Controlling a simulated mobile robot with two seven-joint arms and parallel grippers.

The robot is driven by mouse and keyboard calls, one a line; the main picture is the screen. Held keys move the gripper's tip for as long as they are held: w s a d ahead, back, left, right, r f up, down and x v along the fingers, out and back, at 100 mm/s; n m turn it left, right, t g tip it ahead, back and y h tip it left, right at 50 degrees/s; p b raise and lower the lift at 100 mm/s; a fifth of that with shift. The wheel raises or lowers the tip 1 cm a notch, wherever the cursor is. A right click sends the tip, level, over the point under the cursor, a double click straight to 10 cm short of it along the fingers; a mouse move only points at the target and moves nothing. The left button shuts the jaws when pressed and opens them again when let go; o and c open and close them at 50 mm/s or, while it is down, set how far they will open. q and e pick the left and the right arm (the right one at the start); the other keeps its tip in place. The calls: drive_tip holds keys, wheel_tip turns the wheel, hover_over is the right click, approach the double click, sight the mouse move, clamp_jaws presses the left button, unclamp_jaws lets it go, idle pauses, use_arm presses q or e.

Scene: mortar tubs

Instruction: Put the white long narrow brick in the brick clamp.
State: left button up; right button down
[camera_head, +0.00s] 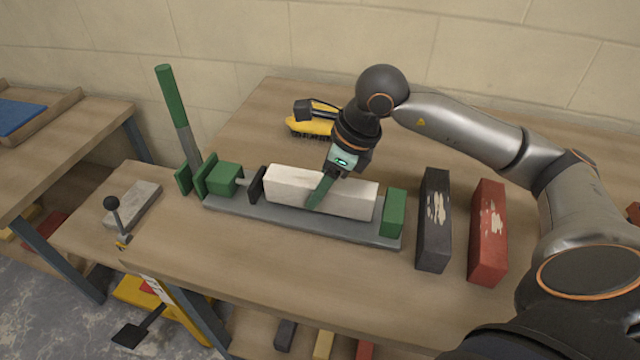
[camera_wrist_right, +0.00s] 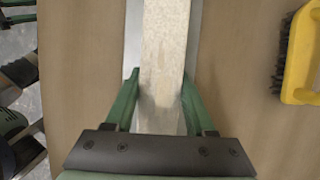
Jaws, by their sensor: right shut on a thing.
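The white long narrow brick (camera_head: 288,186) lies lengthwise in the brick clamp, over its grey base plate (camera_head: 300,223), between the black pad (camera_head: 257,184) on the left and the green end block (camera_head: 393,213) on the right. Whether it touches the plate or either jaw is hard to tell. My right gripper (camera_head: 318,192) is shut on the brick near its middle. In the right wrist view the green fingers (camera_wrist_right: 160,95) press on both sides of the white brick (camera_wrist_right: 163,50). The clamp's green lever (camera_head: 171,95) stands up at the left. My left gripper is not in view.
A black brick (camera_head: 434,225) and a red brick (camera_head: 488,235) lie right of the clamp. A yellow brush (camera_head: 310,125) lies behind it, also in the wrist view (camera_wrist_right: 302,55). A grey slab (camera_head: 133,204) and a black-knobbed lever (camera_head: 113,212) are at the left. The table front is clear.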

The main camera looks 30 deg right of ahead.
drive_tip(key=shift+f+b, duration=0.35)
drive_tip(key=shift+c, duration=1.8)
unclamp_jaws()
drive_tip(key=shift+o, duration=1)
drive_tip(key=shift+f, duration=0.15)
drive_tip(key=p+v, duration=0.2)
drive_tip(key=v, duration=1)
drive_tip(key=shift+a, duration=0.1)
drive_tip(key=shift+s+r, duration=0.1)
drive_tip(key=shift+r, duration=0.25)
